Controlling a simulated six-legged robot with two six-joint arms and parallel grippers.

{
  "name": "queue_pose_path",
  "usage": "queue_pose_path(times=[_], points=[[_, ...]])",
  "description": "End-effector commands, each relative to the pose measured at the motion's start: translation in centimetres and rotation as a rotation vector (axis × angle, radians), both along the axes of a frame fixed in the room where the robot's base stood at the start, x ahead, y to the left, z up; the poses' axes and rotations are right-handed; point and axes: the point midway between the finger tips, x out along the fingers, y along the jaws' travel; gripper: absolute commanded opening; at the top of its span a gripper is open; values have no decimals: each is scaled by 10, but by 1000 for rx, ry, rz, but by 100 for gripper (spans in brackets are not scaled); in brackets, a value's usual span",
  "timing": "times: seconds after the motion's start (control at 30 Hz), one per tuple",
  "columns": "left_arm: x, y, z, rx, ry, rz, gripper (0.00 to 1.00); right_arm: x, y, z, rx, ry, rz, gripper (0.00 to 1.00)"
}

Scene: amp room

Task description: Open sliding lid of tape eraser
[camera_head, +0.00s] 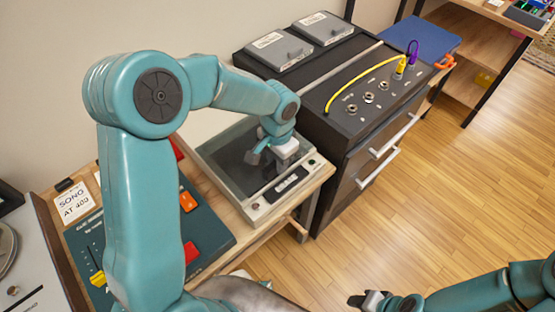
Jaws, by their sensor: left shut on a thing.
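The tape eraser (257,210) is a cream, low box with a dark see-through sliding lid (228,162), standing on a wooden bench. A label plate and a small green light show along its front edge. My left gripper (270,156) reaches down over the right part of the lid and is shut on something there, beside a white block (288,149). The fingertips are partly hidden, so the exact hold is hard to see. My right gripper (369,300) is low at the bottom edge, over the floor and away from the eraser; its finger opening is unclear.
A dark console (335,130) with a yellow cable and drawers stands right of the eraser. A green mixer panel (215,237) with red and orange switches lies to the left, near a SONO AT 400 card (74,203). Wooden floor (440,190) at right is free.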

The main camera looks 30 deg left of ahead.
Motion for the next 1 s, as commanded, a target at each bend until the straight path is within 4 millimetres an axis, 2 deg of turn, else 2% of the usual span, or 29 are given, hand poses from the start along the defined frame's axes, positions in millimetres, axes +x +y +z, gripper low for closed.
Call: queue_pose_path(times=[0.13, 0.27, 0.37, 0.7, 0.9, 1.0], points=[[-2, -7, 0, 1, -1, -2, 0, 0, 0, -3, 0, 0, 0, 43], [-9, -26, -2, 1, -1, -6, 0, 0, 0, -10, 0, 0, 0, 43], [-16, -49, -2, 1, -3, -8, 0, 0, 0, -18, 0, 0, 0, 43], [-50, -144, -1, 1, -4, -9, 0, 0, 0, -39, 0, 0, 0, 43], [-64, -187, 1, -1, -5, -5, 0, 0, 0, -44, 0, 0, 0, 43], [-70, -202, 1, 0, -4, -3, 0, 0, 0, -45, 0, 0, 0, 43]])
